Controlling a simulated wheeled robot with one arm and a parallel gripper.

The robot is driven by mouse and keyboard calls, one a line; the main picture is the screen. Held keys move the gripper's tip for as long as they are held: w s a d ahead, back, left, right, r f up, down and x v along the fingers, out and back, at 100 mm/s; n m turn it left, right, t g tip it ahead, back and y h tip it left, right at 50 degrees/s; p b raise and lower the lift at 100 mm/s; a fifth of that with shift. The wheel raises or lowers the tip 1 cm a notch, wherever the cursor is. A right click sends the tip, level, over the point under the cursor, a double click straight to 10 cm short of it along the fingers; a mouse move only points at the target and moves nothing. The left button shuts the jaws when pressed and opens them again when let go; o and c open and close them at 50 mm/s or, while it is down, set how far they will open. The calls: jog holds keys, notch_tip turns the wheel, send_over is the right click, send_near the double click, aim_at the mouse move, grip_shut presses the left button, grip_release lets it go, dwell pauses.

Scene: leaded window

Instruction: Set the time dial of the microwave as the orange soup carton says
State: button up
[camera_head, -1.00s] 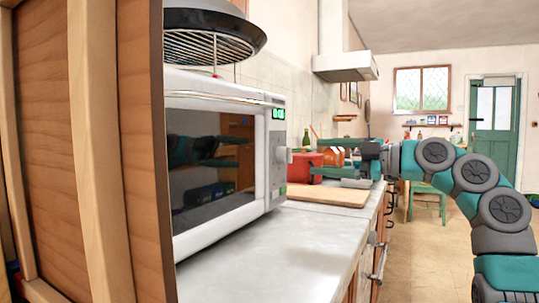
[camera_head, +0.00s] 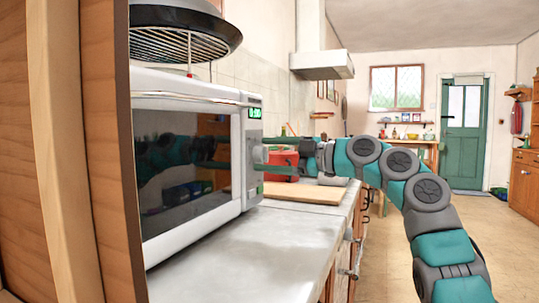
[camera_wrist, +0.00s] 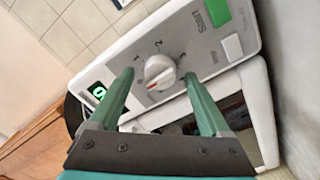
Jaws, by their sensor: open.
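The white microwave (camera_head: 190,85) stands on the counter at left in the head view. Its round time dial (camera_wrist: 160,72) is white with a red mark, and numbers including 1 and 2 are printed around it. My gripper (camera_wrist: 158,80) is open, with one teal finger on each side of the dial; I cannot tell whether they touch it. In the head view my gripper (camera_head: 272,153) reaches the dial side of the microwave front, and its fingers partly cover the dial (camera_head: 259,155). I cannot make out the orange soup carton now; my arm covers that part of the counter.
A green-lit display (camera_head: 255,113) and a green Start button (camera_wrist: 216,12) are on the panel. A red box (camera_head: 283,160) and a wooden board (camera_head: 305,193) are on the counter behind. The floor at right is clear.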

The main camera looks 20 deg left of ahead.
grip_shut()
dwell(0.5)
jog(key=shift+r+m+p, duration=0.1)
jog(key=shift+m+p, duration=0.2)
jog(key=shift+p, duration=0.1)
